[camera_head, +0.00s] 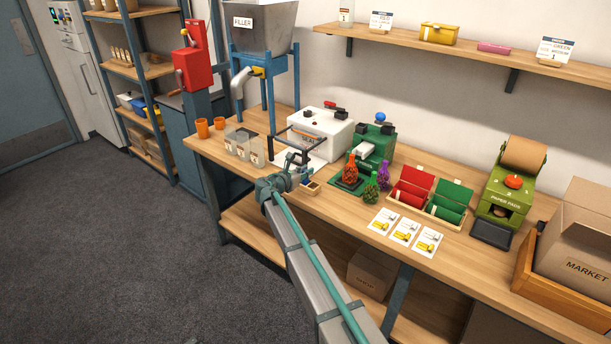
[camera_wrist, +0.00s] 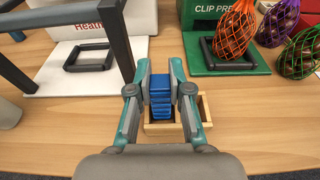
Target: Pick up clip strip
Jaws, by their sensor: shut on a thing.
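The clip strip (camera_wrist: 161,92) is a small stack of blue pieces in the wrist view. It stands in the left part of a small wooden tray (camera_wrist: 161,128) on the bench. My gripper (camera_wrist: 161,72) has a finger on each side of the strip and is shut on it. The strip's lower end is partly hidden by the tray's rim.
The heat sealer (camera_head: 315,133) stands behind my gripper, its dark frame close at left. The green clip press (camera_head: 372,148) is to the right, with netted chestnut bags (camera_head: 350,168) before it. Red (camera_head: 411,187) and green boxes (camera_head: 449,202) sit farther right.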

